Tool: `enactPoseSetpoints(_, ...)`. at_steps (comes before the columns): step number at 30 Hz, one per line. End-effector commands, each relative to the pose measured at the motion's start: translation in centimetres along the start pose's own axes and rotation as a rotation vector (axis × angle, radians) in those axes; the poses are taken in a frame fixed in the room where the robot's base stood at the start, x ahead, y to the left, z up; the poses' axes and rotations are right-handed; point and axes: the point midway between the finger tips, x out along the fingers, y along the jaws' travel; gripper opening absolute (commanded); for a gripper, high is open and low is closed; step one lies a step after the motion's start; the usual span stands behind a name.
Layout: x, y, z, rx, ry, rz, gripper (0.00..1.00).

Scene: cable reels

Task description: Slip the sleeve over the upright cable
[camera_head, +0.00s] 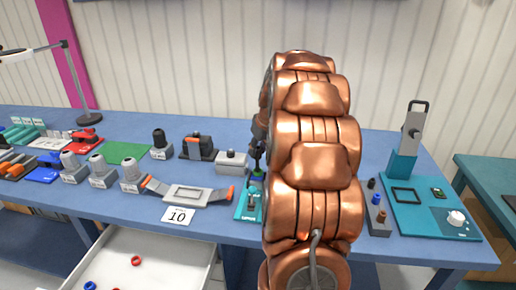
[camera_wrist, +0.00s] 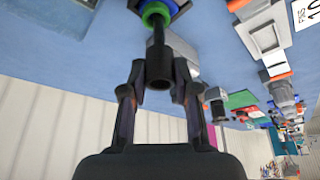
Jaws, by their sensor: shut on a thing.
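My gripper (camera_wrist: 159,72) is shut on a dark tubular sleeve (camera_wrist: 158,66), with one finger on each side and its open end facing the wrist camera. In that view a thin dark upright cable (camera_wrist: 158,34) runs in line with the sleeve, out of a green ring (camera_wrist: 155,12) on a blue mount. I cannot tell how far the sleeve is around the cable. My copper arm hides part of this area.
A grey box (camera_head: 231,163) stands behind the fixture. A grey tray with orange ends (camera_head: 187,195) lies to the left. A grey block with small pegs (camera_head: 377,214) and a teal panel (camera_head: 428,222) are at the right. An open white drawer (camera_head: 180,262) juts out front left.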

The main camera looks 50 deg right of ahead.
Motion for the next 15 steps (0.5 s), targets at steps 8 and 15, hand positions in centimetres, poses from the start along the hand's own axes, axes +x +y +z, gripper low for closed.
enactPoseSetpoints(8,-0.02,0.01,-0.01,0.0,0.0,0.0,0.36)
enactPoseSetpoints(15,-0.03,0.01,-0.01,0.0,0.0,0.0,0.59)
